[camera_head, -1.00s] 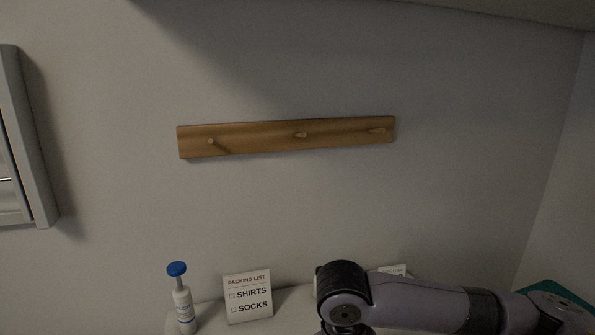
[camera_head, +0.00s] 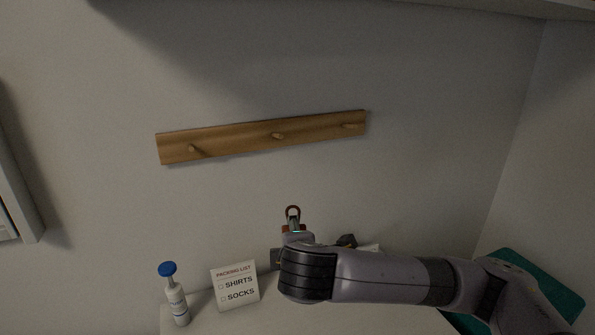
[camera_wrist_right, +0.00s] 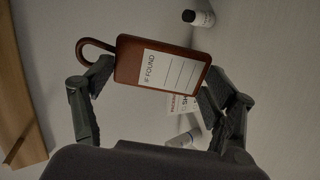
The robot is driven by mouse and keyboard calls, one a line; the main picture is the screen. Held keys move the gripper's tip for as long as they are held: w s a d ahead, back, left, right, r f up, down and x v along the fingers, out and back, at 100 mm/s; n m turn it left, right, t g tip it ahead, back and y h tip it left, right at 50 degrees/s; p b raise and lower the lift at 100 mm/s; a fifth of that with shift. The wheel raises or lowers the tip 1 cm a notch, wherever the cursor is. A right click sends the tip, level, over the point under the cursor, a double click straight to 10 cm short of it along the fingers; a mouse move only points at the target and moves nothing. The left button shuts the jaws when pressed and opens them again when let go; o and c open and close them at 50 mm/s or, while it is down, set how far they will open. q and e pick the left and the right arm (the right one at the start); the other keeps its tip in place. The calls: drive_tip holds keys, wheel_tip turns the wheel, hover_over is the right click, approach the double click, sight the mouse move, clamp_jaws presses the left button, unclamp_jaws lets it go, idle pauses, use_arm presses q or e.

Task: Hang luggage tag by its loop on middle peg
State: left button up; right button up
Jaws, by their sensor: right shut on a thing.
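The luggage tag (camera_wrist_right: 161,69) is reddish brown with a white "IF FOUND" label and a loop at one end. My right gripper (camera_wrist_right: 150,85) is shut on the tag, one finger near the loop end and the other at the far end. The middle peg (camera_head: 278,136) sticks out of the wooden rail (camera_head: 235,141) on the wall. The loop is below this peg and apart from it. My left gripper is not in view.
A blue-capped white bottle (camera_head: 175,296) and a packing list card (camera_head: 235,286) stand on the white surface (camera_head: 370,318) below the rail. A teal object (camera_head: 545,283) lies at the right. The wall around the rail is clear.

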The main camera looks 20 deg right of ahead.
drive_tip(key=w+r+n+t+y+p, duration=0.1)
drive_tip(key=r, duration=0.3)
drive_tip(key=w+d+r+n+t+y+p, duration=0.1)
drive_tip(key=r+t, duration=0.1)
drive_tip(key=r, duration=0.2)
drive_tip(key=w+d+r+n+t+y+p, duration=0.1)
drive_tip(key=w+r, duration=0.1)
drive_tip(key=r, duration=0.2)
drive_tip(key=shift+d+r+t+p, duration=0.2)
drive_tip(key=shift+r+t+p, duration=0.1)
drive_tip(key=shift+t+p, duration=0.1)
use_arm(q)
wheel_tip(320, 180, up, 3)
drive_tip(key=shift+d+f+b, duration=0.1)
drive_tip(key=shift+b, duration=0.9)
use_arm(e)
drive_tip(key=x, duration=0.9)
drive_tip(key=shift+w+r, duration=0.2)
drive_tip(key=shift+w, duration=0.05)
drive_tip(key=shift+a+f, duration=0.1)
drive_tip(key=o, duration=1)
drive_tip(key=shift+c, duration=0.2)
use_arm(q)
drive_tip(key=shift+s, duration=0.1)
